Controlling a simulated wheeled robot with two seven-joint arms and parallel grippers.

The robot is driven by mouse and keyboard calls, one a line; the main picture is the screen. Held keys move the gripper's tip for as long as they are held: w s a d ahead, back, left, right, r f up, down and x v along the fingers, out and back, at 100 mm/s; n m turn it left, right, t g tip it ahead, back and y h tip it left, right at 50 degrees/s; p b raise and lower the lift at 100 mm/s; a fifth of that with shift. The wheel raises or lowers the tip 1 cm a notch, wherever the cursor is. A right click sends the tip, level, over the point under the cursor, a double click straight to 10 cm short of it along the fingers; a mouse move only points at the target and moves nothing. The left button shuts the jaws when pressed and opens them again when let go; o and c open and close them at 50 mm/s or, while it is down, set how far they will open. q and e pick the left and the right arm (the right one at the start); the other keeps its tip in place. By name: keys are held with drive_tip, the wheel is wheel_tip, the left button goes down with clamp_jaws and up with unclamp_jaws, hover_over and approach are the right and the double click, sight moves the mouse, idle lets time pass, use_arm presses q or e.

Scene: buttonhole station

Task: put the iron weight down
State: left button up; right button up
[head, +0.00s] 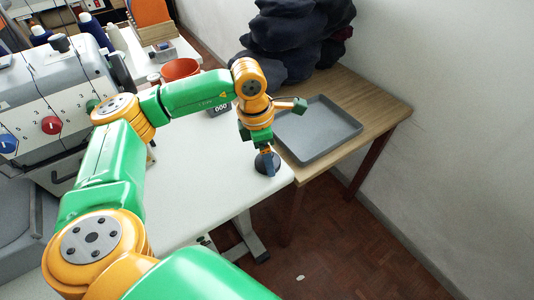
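The iron weight (259,166) is a small dark, round piece at the right front corner of the white table (205,175). My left gripper (268,153) points down onto it, with its fingers at the weight's top. The fingers look shut on it, and a blue finger hides part of the weight. The weight's base appears at the height of the tabletop, but I cannot tell whether it touches. My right gripper is not in view.
A grey tray (335,143), empty, lies on the wooden table (372,95) at right. A dark cloth pile (290,40) is behind it. The sewing machine (60,95) stands at left. A red-orange bowl (180,69) and a counter (220,109) stand behind my arm.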

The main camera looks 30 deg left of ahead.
sight(260, 162)
use_arm(q)
drive_tip(key=shift+o, duration=1.4)
drive_tip(key=shift+r+p, duration=0.35)
drive_tip(key=shift+p, duration=0.05)
wheel_tip(260, 162, up, 12)
drive_tip(key=s+a, duration=0.1)
drive_tip(key=shift+s+a+f+p, duration=0.15)
drive_tip(key=shift+f+p, duration=0.05)
drive_tip(key=shift+p, duration=0.1)
drive_tip(key=shift+f, duration=0.1)
